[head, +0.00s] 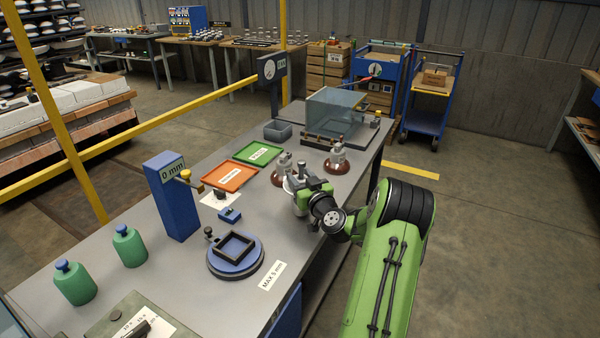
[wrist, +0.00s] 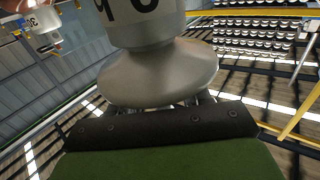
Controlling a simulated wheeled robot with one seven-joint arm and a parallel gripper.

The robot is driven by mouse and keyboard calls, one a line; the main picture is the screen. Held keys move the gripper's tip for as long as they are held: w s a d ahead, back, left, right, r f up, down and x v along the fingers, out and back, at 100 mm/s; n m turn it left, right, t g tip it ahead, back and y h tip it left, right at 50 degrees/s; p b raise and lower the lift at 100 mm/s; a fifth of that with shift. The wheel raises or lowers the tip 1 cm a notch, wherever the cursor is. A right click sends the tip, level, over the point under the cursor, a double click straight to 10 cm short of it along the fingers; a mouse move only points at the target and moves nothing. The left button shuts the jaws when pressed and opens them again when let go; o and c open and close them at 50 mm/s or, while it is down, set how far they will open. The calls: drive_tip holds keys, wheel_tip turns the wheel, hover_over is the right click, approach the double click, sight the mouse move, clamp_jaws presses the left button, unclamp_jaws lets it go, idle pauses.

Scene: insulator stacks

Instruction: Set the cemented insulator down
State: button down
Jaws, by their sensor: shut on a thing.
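My gripper (head: 298,185) is over the right side of the grey workbench (head: 205,262), shut on an insulator. In the wrist view the insulator's grey metal cap (wrist: 158,75) fills the upper middle, with a white band of black digits, partly cut off. Its lower part is mostly hidden in the head view, so I cannot tell whether it touches the bench. Two other insulators with brown discs stand just beyond, one close behind my gripper (head: 282,164) and one to the right (head: 338,160). An insulator marked 30 (wrist: 38,24) shows at the wrist view's upper left.
A blue round stand with a black square frame (head: 236,250) is in front. A blue post reading 0 mm (head: 172,205), an orange tray (head: 231,177) and a green tray (head: 258,153) lie left. A clear-covered box (head: 338,112) stands behind. Green weights (head: 129,247) are at front left.

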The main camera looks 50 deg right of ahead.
drive_tip(key=shift+f, duration=0.4)
drive_tip(key=c, duration=0.8)
unclamp_jaws()
drive_tip(key=shift+f, duration=0.1)
drive_tip(key=o, duration=0.3)
